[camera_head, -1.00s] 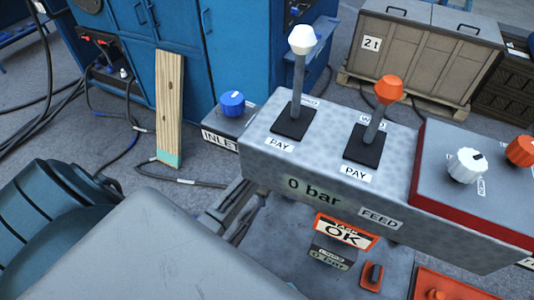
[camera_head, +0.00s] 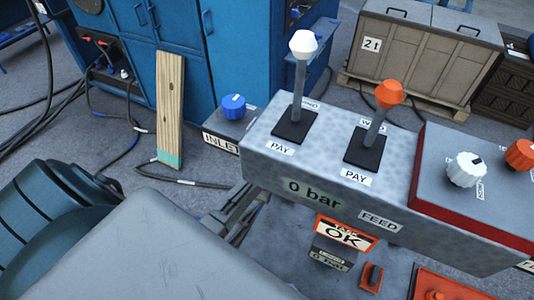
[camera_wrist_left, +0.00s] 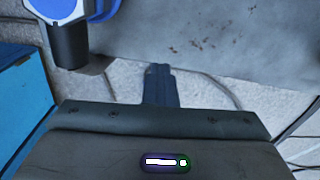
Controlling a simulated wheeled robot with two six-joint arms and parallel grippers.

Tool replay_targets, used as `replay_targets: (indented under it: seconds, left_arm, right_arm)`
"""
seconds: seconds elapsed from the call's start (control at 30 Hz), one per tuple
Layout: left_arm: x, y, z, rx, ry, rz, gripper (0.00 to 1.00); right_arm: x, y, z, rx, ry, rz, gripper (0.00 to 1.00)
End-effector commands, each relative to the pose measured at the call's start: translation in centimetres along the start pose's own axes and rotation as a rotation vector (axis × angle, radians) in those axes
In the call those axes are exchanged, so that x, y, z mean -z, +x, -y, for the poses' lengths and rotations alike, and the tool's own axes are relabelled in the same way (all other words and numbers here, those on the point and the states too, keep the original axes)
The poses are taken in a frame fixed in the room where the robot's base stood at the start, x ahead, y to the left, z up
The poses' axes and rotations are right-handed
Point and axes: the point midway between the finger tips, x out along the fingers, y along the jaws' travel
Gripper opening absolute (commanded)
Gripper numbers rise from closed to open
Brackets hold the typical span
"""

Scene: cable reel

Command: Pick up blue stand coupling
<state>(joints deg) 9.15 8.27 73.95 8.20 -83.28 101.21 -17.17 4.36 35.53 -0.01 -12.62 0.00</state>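In the left wrist view, a blue round part with a pale face (camera_wrist_left: 58,8) is cut off by the top left edge, with a dark cylinder below it. I cannot tell whether it is the blue stand coupling. My left gripper (camera_wrist_left: 160,70) shows there as a narrow dark pair of fingers at the centre, close together with nothing visible between them. It is apart from the blue part, below and right of it. In the head view, a blue ribbed cap (camera_head: 234,106) sits on the grey box labelled INLET. Neither gripper shows in the head view.
A grey control console (camera_head: 320,185) carries a white-topped lever (camera_head: 303,44) and an orange-topped lever (camera_head: 389,93). A wooden plank (camera_head: 170,105) leans on the blue cabinet (camera_head: 160,25). Cables lie on the floor at left. A wooden crate (camera_head: 420,60) stands behind.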

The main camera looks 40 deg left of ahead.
Motion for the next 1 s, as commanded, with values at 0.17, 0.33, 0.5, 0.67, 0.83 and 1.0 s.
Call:
replay_targets:
  seconds: [0.17,0.33,0.5,0.67,0.83,1.0]
  left_arm:
    - [0.0,0.0,0.0,0.0,0.0,0.0,0.27]
    - [0.0,0.0,0.0,0.0,0.0,0.0,0.61]
    - [0.0,0.0,0.0,0.0,0.0,0.0,0.67]
    - [0.0,-0.1,0.0,-0.001,0.0,0.0,0.67]
    - [0.0,-1.3,-0.1,-0.003,0.0,0.0,0.67]
    - [-0.2,-3.9,-0.2,-0.005,0.001,0.0,0.67]
  right_arm:
    - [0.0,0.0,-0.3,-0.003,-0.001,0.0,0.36]
    - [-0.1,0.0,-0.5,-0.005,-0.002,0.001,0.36]
    - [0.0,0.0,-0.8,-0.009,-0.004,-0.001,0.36]
    - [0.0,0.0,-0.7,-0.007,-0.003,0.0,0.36]
    - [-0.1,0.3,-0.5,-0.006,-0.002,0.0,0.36]
    - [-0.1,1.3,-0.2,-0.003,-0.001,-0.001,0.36]
